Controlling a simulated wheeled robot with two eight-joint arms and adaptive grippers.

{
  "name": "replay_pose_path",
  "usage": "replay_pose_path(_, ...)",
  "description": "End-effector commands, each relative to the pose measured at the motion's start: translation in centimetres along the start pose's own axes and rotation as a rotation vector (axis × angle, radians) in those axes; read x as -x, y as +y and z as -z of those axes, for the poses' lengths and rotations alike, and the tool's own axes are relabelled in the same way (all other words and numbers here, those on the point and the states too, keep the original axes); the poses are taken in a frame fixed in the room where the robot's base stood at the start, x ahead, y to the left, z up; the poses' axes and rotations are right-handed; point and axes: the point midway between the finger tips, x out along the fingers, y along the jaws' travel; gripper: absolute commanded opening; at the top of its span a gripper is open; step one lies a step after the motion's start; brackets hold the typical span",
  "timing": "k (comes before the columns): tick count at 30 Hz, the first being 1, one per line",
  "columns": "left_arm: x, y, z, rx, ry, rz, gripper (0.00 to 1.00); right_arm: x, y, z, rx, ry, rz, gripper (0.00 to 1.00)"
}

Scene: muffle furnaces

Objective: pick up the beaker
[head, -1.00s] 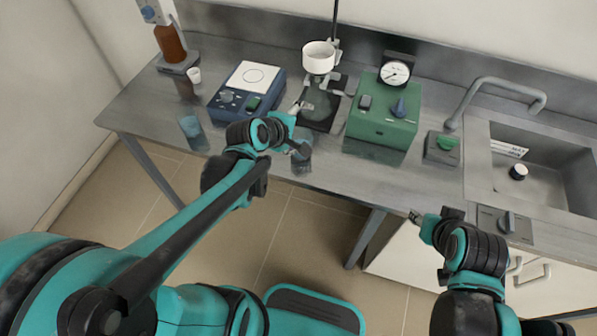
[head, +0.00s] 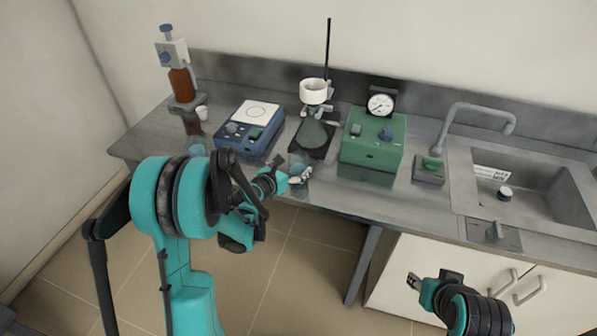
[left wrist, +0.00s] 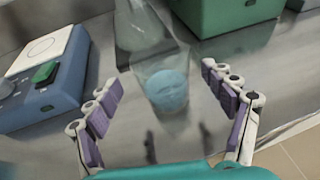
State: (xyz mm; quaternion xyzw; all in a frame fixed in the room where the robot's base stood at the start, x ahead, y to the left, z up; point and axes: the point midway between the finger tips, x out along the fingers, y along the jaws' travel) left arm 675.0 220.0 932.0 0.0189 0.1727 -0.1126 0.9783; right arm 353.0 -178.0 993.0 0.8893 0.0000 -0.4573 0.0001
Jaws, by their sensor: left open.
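A clear glass beaker (head: 299,160) with blue contents stands on the grey bench near its front edge; it also shows in the left wrist view (left wrist: 165,88). My left gripper (head: 299,178) is open just in front of this beaker. In the left wrist view its two purple-padded fingers (left wrist: 168,112) are spread on either side, with the beaker between and slightly beyond them, not gripped. A second bluish beaker (head: 197,150) stands further left, partly hidden by my left arm. My right gripper (head: 414,282) is low in front of the white cabinet; its jaws are too small to judge.
A blue hotplate device (head: 233,133) is left of the beaker. A stand with a white bowl (head: 313,92) is behind it. A green box with a dial (head: 372,150) is to the right, then the sink (head: 535,190). A brown bottle (head: 181,85) stands at the far left.

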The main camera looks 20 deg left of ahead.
Motion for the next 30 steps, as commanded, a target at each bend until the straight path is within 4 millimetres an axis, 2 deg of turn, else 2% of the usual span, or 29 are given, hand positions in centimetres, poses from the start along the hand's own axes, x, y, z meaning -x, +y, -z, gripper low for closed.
replay_pose_path(6,-3.5,-0.1,0.2,-0.002,0.001,0.002,0.82,-1.2,0.0,-0.9,0.000,0.000,0.000,0.40)
replay_pose_path(14,-4.0,-0.1,0.0,-0.002,0.000,0.001,0.82,-1.2,0.0,-0.9,0.000,0.000,0.000,0.40)
replay_pose_path(17,-4.0,-0.1,0.0,-0.002,0.001,0.001,0.59,-1.2,0.0,-0.9,0.000,0.000,0.000,0.40)
replay_pose_path(21,-4.0,-0.1,0.0,-0.002,0.001,0.001,0.22,-1.2,0.0,-0.9,0.000,0.000,0.000,0.40)
replay_pose_path(24,-4.0,-0.1,0.0,-0.002,0.001,0.001,0.00,-1.2,0.0,-0.9,0.000,0.000,0.000,0.40)
replay_pose_path(30,-3.9,-0.1,0.0,-0.002,0.001,0.001,0.00,-1.2,0.0,-0.9,0.000,0.000,0.000,0.40)
